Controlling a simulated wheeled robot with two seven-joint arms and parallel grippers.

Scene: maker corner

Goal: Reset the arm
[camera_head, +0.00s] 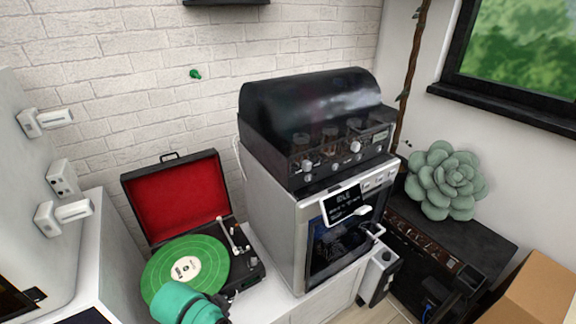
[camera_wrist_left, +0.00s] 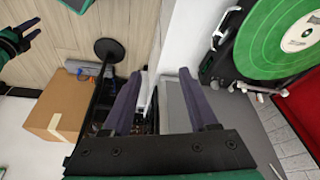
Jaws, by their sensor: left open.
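My left gripper (camera_wrist_left: 162,74) is open in the left wrist view, with its two dark fingers apart and nothing between them. Its fingers point over the floor and the edge of a grey surface. In the head view a teal part of my left arm (camera_head: 185,302) shows at the bottom, in front of the green record (camera_head: 190,262). My right gripper (camera_wrist_left: 28,32) is small at the top left of the left wrist view, with dark fingers. Its opening is too small to judge.
A record player with an open red lid (camera_head: 178,197) stands on the white cabinet. A 3D printer (camera_head: 345,240) with a dark-hooded machine (camera_head: 315,115) on top stands right of it. A succulent (camera_head: 443,183) sits on a black unit. A cardboard box (camera_wrist_left: 57,107) is on the floor.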

